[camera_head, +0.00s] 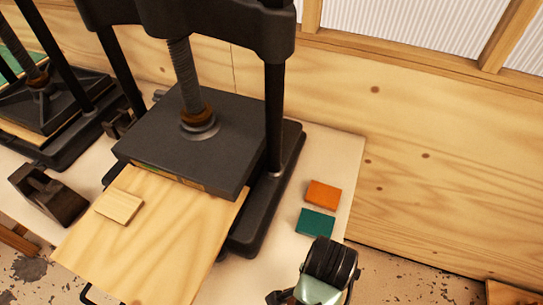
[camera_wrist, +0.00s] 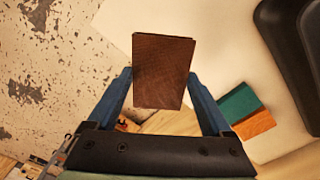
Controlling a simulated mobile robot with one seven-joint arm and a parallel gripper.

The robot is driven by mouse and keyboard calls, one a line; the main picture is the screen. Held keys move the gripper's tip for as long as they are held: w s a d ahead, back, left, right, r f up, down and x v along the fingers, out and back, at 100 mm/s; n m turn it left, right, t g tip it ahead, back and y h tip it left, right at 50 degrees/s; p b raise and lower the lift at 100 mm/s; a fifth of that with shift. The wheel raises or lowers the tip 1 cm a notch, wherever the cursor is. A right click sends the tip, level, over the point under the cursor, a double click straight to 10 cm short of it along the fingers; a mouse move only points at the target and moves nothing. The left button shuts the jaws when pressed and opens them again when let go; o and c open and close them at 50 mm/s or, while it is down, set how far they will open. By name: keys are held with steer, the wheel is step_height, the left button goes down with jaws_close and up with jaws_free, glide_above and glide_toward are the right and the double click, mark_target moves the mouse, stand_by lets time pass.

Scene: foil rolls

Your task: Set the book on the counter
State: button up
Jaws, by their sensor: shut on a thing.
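A dark brown book (camera_wrist: 164,70) is held between the two blue fingers of my gripper (camera_wrist: 158,77) in the wrist view. From there it appears in front of the cream counter (camera_wrist: 228,45), overlapping it; its height above it is unclear. In the head view my wrist shows at the lower right, by the near right part of the counter (camera_head: 338,160); the fingers and brown book cannot be made out there. A teal book (camera_head: 315,223) and an orange book (camera_head: 323,194) lie flat on the counter, and also show at the right of the wrist view.
A black screw press (camera_head: 190,145) stands on the counter, with a plywood board (camera_head: 150,245) projecting from it. A small wooden block (camera_head: 119,206) lies on the board. A second press (camera_head: 50,105) is at left. A wooden wall (camera_head: 430,150) borders the right side.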

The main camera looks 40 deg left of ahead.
steer(key=s+a+r+m+p, duration=0.1)
steer(key=s+a+m, duration=0.2)
steer(key=s+m, duration=0.2)
steer(key=shift+s+a+r+m+p, duration=0.3)
steer(key=shift+s+a+m, duration=0.1)
steer(key=shift+m, duration=0.9)
step_height(320, 180, down, 10)
steer(key=shift+w+f+p, duration=0.1)
steer(key=shift+p, duration=0.3)
steer(key=o, duration=1.2)
steer(key=shift+f, duration=0.1)
step_height(320, 180, up, 12)
steer(key=shift+r, duration=0.15)
